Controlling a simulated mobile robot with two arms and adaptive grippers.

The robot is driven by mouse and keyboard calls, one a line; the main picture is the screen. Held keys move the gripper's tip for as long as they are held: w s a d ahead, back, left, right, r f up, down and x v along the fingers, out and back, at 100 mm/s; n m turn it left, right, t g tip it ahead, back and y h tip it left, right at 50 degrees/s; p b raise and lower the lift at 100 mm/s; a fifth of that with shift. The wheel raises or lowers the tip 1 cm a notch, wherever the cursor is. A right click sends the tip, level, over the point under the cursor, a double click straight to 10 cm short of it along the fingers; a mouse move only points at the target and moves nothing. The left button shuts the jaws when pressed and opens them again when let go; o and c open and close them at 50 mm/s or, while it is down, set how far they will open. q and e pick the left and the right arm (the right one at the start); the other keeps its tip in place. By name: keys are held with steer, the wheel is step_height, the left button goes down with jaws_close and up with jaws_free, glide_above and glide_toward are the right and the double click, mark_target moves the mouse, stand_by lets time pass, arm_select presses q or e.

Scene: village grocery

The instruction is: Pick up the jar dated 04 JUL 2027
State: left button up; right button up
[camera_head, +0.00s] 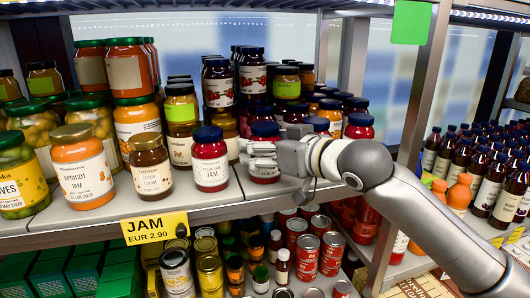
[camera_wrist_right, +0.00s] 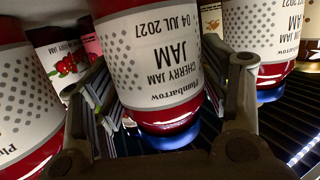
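The jar dated 04 JUL 2027 (camera_wrist_right: 155,65) is a red cherry jam jar with a white dotted label and blue lid. It appears upside down in the right wrist view, between the fingers of my right gripper (camera_wrist_right: 165,105). A gap shows between the jar and the right-hand finger, so the gripper looks open around it. In the head view the jar (camera_head: 265,172) stands at the shelf's front edge, partly hidden by my right gripper (camera_head: 260,152). My left gripper is not in view.
A similar blue-lidded plum jam jar (camera_head: 210,160) stands close on the left, with a cocoa cream jar (camera_head: 150,167) beyond it. More jars stand close behind. The shelf (camera_head: 100,212) has a yellow JAM price tag (camera_head: 156,228).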

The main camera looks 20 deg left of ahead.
steer(key=c, duration=0.9)
steer(key=shift+r, duration=0.15)
steer(key=shift+c, duration=0.8)
